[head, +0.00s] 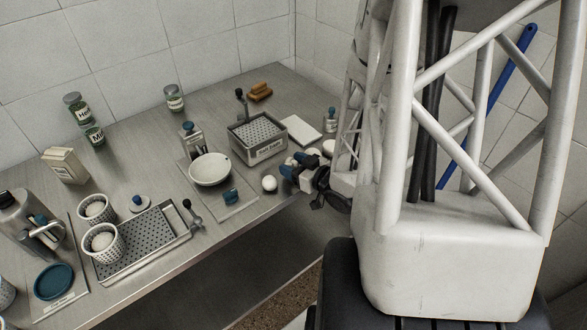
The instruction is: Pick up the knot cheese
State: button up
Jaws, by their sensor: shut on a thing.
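My gripper (294,167) is at the right part of the steel counter, small and dark with blue parts. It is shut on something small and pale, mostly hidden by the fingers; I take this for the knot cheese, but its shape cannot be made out. A round white ball (269,183) lies on the counter just left of the fingers, and seems apart from them. A pale round piece (313,152) shows just behind my gripper.
A perforated tray (155,228), white cups (108,255) and a steel jug (18,218) stand left. Jars (174,98) stand behind. The counter's front edge is close.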

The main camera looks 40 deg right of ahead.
aim_at(294, 163)
jog(key=shift+r, duration=3.95)
